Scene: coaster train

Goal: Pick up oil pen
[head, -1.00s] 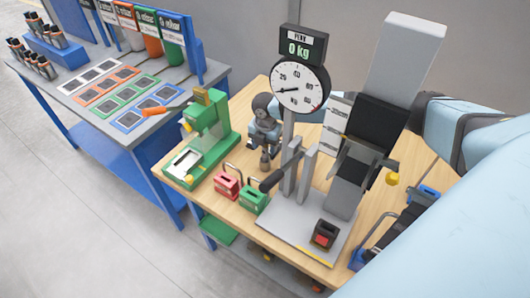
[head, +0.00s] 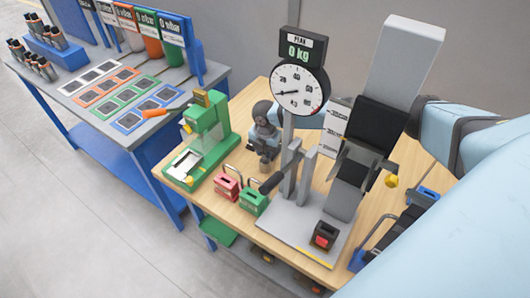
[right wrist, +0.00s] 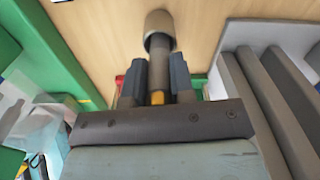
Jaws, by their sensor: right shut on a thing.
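The oil pen (right wrist: 158,66) shows in the right wrist view as a slim grey-brown rod with a wide beige end and a yellow-orange part. My right gripper (right wrist: 157,82) is shut on it, with one dark finger on each side. In the head view my right gripper (head: 266,154) is behind the dial scale's post, low over the wooden table and right of the green press. The pen is too small or hidden to make out there. My left gripper is not in view.
The dial scale (head: 298,90) and a tall grey tester stand close to my right arm. The green press (head: 205,135), a red box (head: 227,184) and a green box (head: 254,202) are nearby on the wooden table (head: 240,108). A blue workbench (head: 75,60) stands left.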

